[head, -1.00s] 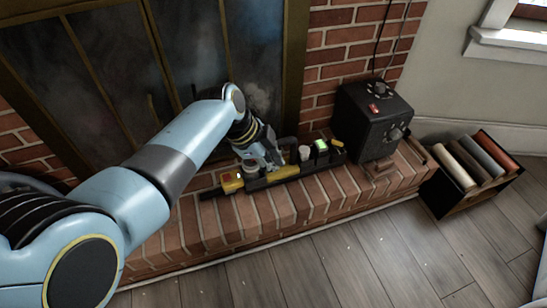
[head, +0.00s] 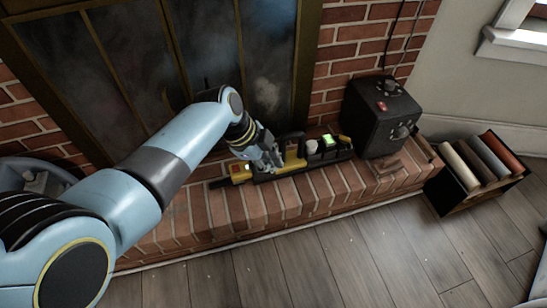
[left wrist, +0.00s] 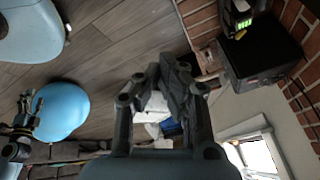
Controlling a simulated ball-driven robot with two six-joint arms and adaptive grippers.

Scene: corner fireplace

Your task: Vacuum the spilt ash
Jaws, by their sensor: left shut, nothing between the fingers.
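A yellow and black handheld vacuum (head: 322,160) with a green lit panel lies along the brick hearth in the head view. Its dark nozzle end points left. My left gripper (head: 267,156) is shut with nothing between its fingers, at the left half of the vacuum. I cannot tell whether it touches it. In the left wrist view my left fingers (left wrist: 165,85) show close up, and the vacuum's green panel (left wrist: 240,22) is at the top right. My right gripper (left wrist: 24,120) seems to show at the left edge there, too small to read. Pale specks dot the floor; I cannot tell if they are ash.
A black box with dials (head: 381,115) stands on the hearth right of the vacuum. A dark crate of rolls (head: 440,185) stands on the floor at right. The glazed fireplace front (head: 200,45) is behind the hearth.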

